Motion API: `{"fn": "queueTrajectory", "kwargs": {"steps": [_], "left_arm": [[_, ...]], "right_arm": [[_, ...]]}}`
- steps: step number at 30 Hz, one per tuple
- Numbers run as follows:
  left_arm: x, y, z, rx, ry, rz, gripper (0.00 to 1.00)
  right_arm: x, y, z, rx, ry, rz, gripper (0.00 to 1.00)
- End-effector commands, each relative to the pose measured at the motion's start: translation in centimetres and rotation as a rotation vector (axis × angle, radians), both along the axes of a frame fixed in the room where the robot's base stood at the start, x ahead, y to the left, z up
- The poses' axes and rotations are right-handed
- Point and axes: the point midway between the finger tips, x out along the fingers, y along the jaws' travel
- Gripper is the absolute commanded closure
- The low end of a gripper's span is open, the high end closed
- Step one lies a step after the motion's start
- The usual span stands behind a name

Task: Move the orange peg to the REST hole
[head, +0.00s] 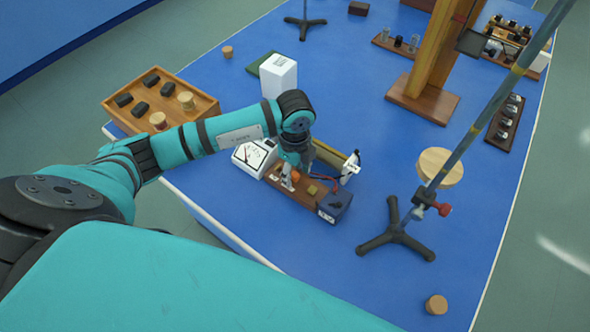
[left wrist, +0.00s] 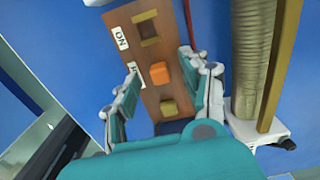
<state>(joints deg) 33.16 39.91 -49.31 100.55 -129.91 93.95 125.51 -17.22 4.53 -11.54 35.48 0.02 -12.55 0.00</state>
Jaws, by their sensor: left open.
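The orange peg (head: 295,176) stands in a brown wooden board (head: 277,174) on the blue bench. In the left wrist view the orange peg (left wrist: 159,73) looks like a square block, with a dark square hole (left wrist: 148,28) beyond it and a brass-coloured square block (left wrist: 169,107) nearer. A white label reading "ON" (left wrist: 121,39) lies beside the hole; a second label is partly hidden by a finger. No label reading REST can be made out. My left gripper (left wrist: 160,68) is open above the board, its fingers on either side of the orange peg, with gaps. My right gripper is out of view.
A white instrument (head: 253,157) adjoins the board's left end and a dark box (head: 335,205) its right end. A brass-coloured tube (left wrist: 250,60) runs alongside. A tripod stand (head: 396,236) with a slanted rod stands to the right. The front right bench is mostly clear.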

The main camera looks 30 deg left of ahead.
Motion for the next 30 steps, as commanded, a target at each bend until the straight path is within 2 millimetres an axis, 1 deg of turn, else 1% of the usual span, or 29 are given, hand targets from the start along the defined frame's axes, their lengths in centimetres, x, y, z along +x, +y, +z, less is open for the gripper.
{"fn": "queueTrajectory", "kwargs": {"steps": [1, 5, 8, 15, 18, 21, 24, 30], "left_arm": [[0.0, 0.0, 0.2, 0.000, -0.001, 0.000, 0.54], [0.1, 0.0, 1.5, -0.002, -0.004, 0.001, 0.54], [0.1, 0.0, 3.4, -0.001, -0.006, -0.001, 0.54], [0.2, 0.0, 8.5, -0.002, -0.005, -0.001, 0.54], [0.1, 0.0, 10.2, -0.001, -0.004, 0.000, 0.54], [0.1, 0.0, 11.3, 0.000, -0.003, 0.000, 0.54], [0.1, 0.0, 11.8, 0.000, -0.001, 0.000, 0.54], [0.0, 0.0, 12.0, 0.000, 0.000, 0.000, 0.54]], "right_arm": [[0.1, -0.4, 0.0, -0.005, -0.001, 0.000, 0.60], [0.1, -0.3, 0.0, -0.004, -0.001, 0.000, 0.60], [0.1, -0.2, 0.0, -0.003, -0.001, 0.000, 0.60], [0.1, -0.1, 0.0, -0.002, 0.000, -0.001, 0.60], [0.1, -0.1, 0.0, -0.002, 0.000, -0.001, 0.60], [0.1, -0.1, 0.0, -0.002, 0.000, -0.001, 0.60], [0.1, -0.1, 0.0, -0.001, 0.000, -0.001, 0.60], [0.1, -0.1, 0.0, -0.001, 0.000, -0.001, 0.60]]}}
